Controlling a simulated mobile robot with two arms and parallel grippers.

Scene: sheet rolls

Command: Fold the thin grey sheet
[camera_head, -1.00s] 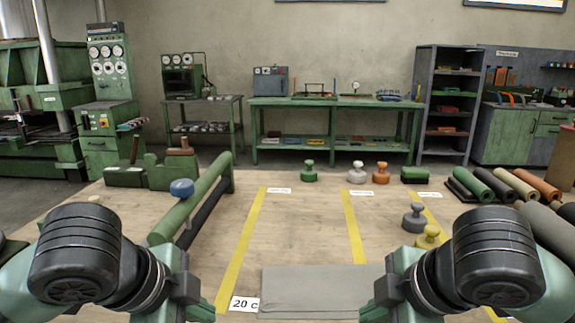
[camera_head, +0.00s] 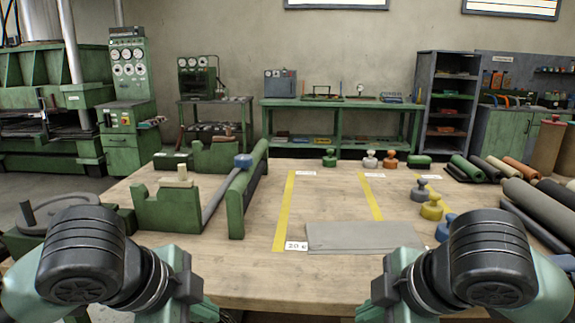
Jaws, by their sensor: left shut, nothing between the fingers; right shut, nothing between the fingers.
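The thin grey sheet (camera_head: 362,238) lies flat on the wooden table near its front edge, as a wide, short rectangle. My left gripper (camera_head: 204,311) is shut and empty, low in the view, left of the sheet and nearer to me. My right gripper (camera_head: 371,312) is shut and empty, in front of the sheet. Neither touches it. The fingertips are partly cut off by the lower frame edge.
A green roller frame (camera_head: 240,205) with a blue knob stands left of the sheet. Grey and yellow (camera_head: 431,208) knobbed weights stand to the right. Several rolls (camera_head: 540,203) lie along the right side. Bare table (camera_head: 270,275) shows in front of the sheet.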

